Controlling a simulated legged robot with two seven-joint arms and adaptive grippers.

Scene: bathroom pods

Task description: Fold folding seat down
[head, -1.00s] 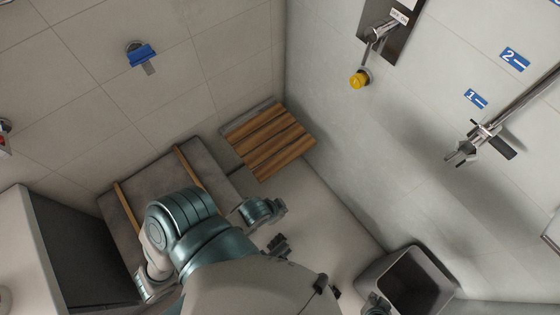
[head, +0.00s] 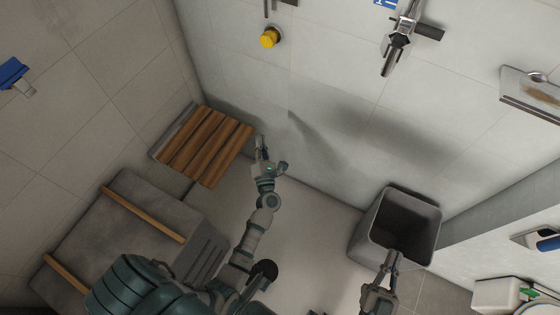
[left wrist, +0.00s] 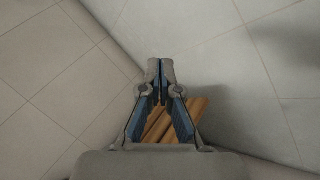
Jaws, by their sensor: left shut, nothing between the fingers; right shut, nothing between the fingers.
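The folding seat (head: 205,147), with brown wooden slats, juts out from the tiled wall near the corner. Its slatted face is turned up toward the head camera, looking about level. My left gripper (head: 260,145) is shut and empty, just right of the seat's outer edge, with a small apparent gap. In the left wrist view, my left gripper (left wrist: 160,68) has its fingertips together, and part of the slats (left wrist: 158,122) shows behind the fingers. My right gripper (head: 393,258) is shut and empty, overlapping the front of the grey bin in the head view.
The open grey bin (head: 376,238) stands on the floor by the right wall. A grey bench with wooden strips (head: 150,215) stands left of my left arm. A yellow knob (head: 270,38) and a shower fitting (head: 397,45) are on the wall. Some floor is clear between seat and bin.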

